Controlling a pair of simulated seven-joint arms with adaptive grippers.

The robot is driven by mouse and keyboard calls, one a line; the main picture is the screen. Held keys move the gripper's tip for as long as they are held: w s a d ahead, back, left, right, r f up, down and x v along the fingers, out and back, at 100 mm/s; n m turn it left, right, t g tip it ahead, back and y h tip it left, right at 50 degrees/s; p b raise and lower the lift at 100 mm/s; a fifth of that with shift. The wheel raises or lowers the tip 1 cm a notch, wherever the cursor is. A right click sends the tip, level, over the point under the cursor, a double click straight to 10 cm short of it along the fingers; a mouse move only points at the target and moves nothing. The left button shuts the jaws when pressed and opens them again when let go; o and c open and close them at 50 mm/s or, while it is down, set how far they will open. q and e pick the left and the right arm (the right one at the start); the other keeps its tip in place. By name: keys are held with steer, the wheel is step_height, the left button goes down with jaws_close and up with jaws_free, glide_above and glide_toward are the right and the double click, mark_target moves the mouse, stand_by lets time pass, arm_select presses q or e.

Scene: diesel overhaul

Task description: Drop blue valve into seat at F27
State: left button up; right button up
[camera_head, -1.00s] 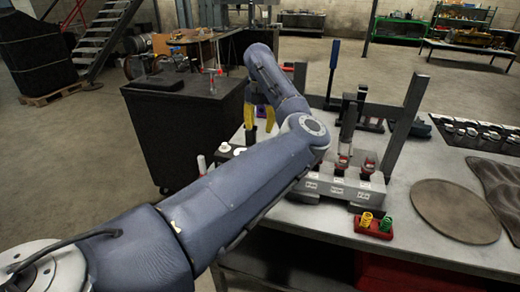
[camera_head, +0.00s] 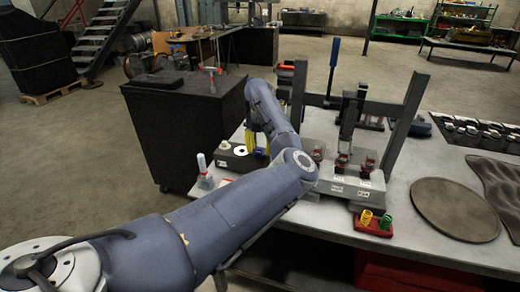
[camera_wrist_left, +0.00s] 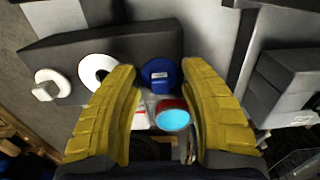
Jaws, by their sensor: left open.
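A blue disc-shaped valve (camera_wrist_left: 160,75) with a small label sits at the edge of a dark block (camera_wrist_left: 60,50) in the left wrist view. My left gripper (camera_wrist_left: 165,98) is open, its yellow fingers to either side of and below the valve, not visibly closed on it. In the head view my left gripper (camera_head: 262,145) is over the dark block (camera_head: 236,160), and the valve is hidden. The grey cylinder head (camera_head: 348,185) stands to the right with small white labels, too small to read, so seat F27 cannot be made out. My right gripper is not in view.
White discs (camera_wrist_left: 97,70) sit on the dark block. A cyan-topped, red-ringed cylinder (camera_wrist_left: 172,117) shows between my fingers. A white bottle (camera_head: 203,167) stands left of the block. A grey frame (camera_head: 404,125) rises by the head. A red spring tray (camera_head: 373,225) lies in front.

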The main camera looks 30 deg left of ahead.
arm_select(q)
steer(key=shift+c, duration=0.5)
jaws_close()
steer(key=shift+r, duration=2.9)
